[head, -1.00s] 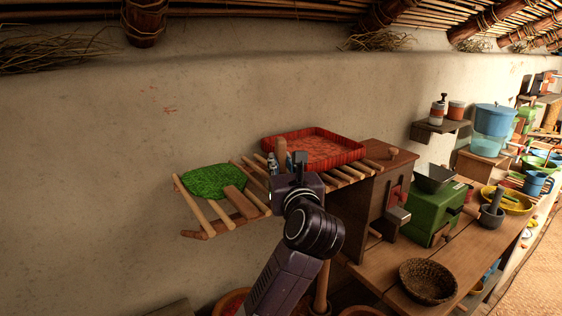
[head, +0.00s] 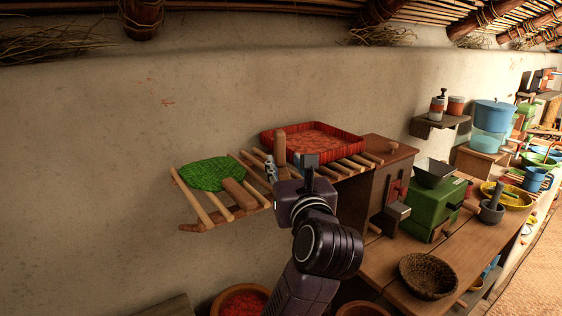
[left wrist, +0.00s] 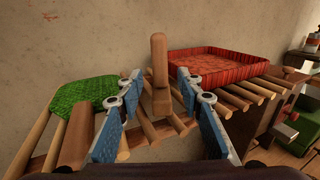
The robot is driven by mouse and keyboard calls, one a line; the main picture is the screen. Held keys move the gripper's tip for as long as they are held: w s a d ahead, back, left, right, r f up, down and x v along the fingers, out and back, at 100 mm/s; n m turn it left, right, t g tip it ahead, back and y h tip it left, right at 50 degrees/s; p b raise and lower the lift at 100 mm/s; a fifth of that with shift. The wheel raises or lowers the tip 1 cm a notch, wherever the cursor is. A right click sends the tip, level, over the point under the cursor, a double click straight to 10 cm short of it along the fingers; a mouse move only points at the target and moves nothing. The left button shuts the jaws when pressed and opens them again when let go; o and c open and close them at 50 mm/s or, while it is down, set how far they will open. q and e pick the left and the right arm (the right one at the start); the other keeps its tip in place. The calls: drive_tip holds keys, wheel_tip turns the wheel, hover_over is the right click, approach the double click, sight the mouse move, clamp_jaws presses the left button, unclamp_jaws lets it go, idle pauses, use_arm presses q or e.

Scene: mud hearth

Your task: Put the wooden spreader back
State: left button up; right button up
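The wooden spreader (head: 280,146) stands upright on the slatted wooden rack (head: 187,228), in front of the red tray. In the left wrist view its handle (left wrist: 159,62) points up and its base seems to rest on the slats. My left gripper (head: 290,164) is open just in front of it. In the left wrist view its blue-padded fingers stand apart on either side of the spreader, with visible gaps and no contact that I can see. The lower part of the spreader is hidden by the gripper in the head view. My right gripper is out of view.
A red woven tray (head: 345,160) is behind on the right of the rack. A green leaf mat (head: 205,174) and a wooden block (head: 239,193) lie on the left. A brown cabinet (head: 365,200) and a green mill (head: 432,208) stand to the right. The wall is close behind.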

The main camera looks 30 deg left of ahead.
use_arm(q)
drive_tip(key=b+v, duration=0.1)
drive_tip(key=v, duration=0.5)
idle(0.3)
